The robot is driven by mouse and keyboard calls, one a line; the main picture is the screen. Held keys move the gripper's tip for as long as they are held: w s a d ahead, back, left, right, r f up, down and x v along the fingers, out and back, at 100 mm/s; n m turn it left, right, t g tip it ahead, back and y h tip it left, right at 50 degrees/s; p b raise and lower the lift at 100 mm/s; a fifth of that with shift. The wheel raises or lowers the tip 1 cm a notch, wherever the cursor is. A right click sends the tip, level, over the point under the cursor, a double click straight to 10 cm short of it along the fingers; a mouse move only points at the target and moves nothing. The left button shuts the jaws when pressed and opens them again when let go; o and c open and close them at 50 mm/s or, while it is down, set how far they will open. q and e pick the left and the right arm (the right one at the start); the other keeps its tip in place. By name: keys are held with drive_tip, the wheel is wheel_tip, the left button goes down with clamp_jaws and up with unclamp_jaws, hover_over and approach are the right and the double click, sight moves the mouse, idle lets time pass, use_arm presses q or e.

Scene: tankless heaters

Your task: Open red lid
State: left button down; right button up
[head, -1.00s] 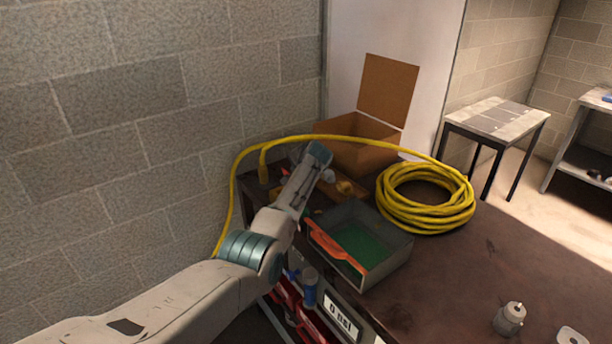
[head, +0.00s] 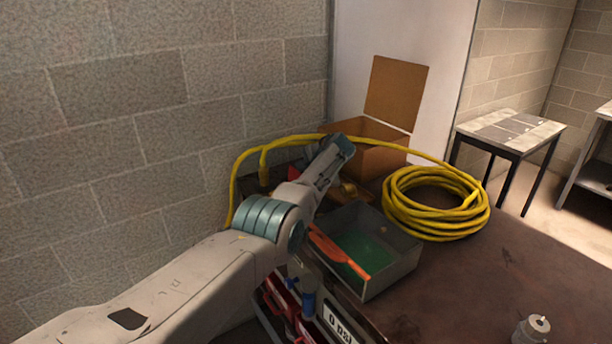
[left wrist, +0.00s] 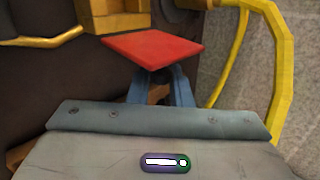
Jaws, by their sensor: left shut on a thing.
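The red lid (left wrist: 152,48) is a flat red plate in the left wrist view, tilted, just beyond the tips of my left gripper (left wrist: 160,88). The two blue-grey fingers run up to its lower side and are shut on it. Their exact contact is hidden under the plate. In the head view my left gripper (head: 338,152) is over the back left of the brown table, near the cardboard box. My right gripper is in neither view.
A grey tray (head: 403,262) with a green bottom and an orange-red strip (head: 338,252) is beside my left arm. A yellow hose coil (head: 436,203) and an open cardboard box (head: 382,160) are on the table (head: 470,290). The block wall is close on the left.

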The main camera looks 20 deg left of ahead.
use_arm(q)
drive_tip(key=shift+s+a+f, duration=0.15)
drive_tip(key=shift+f, duration=0.3)
drive_tip(key=c, duration=1.6)
unclamp_jaws()
drive_tip(key=shift+o, duration=1.3)
drive_tip(key=shift+a+r, duration=0.1)
drive_tip(key=shift+a, duration=0.15)
drive_tip(key=shift+d+r, duration=0.45)
drive_tip(key=v, duration=0.9)
drive_tip(key=shift+s+r, duration=0.2)
drive_tip(key=shift+r, duration=0.05)
